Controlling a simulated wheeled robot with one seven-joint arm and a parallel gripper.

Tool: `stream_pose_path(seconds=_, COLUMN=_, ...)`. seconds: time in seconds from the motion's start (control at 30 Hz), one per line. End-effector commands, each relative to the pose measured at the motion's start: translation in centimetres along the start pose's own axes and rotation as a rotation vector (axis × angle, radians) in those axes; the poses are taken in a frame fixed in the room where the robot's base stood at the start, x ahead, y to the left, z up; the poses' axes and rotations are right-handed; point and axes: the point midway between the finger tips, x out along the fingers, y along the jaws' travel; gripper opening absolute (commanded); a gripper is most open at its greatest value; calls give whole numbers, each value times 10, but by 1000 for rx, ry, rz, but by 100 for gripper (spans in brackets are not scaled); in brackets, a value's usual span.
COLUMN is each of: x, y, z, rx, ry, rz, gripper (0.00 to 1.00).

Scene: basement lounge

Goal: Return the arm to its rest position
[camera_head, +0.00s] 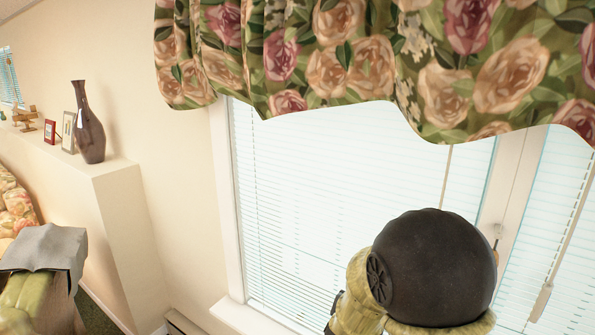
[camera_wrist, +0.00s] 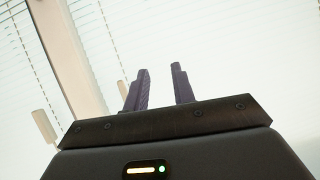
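My gripper (camera_wrist: 160,70) shows in the wrist view. Its two dark fingers stand apart with an empty gap between them, and only bright blinds and a pale surface show behind. In the head view no gripper fingers can be made out. The arm's full pose cannot be told from these frames.
A window with white blinds (camera_head: 330,190) fills the middle, under a floral valance (camera_head: 350,60). At left, a dark vase (camera_head: 88,125) and picture frames (camera_head: 68,132) stand on a pale ledge (camera_head: 112,166). A green seat with a grey cloth (camera_head: 48,248) is at lower left.

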Motion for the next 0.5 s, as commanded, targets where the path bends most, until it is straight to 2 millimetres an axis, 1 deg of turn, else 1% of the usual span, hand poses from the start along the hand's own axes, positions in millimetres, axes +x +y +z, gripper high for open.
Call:
stream_pose_path(seconds=0.13, x=-18, y=-3, z=21, rx=-51, ry=-184, rz=-121, gripper=25)
stream_pose_path(seconds=0.27, x=-40, y=2, z=43, rx=-121, ry=-349, rz=-198, gripper=25)
stream_pose_path(seconds=0.37, x=-62, y=13, z=60, rx=-188, ry=-475, rz=-238, gripper=25)
stream_pose_path(seconds=0.5, x=-96, y=38, z=82, rx=-300, ry=-649, rz=-258, gripper=25)
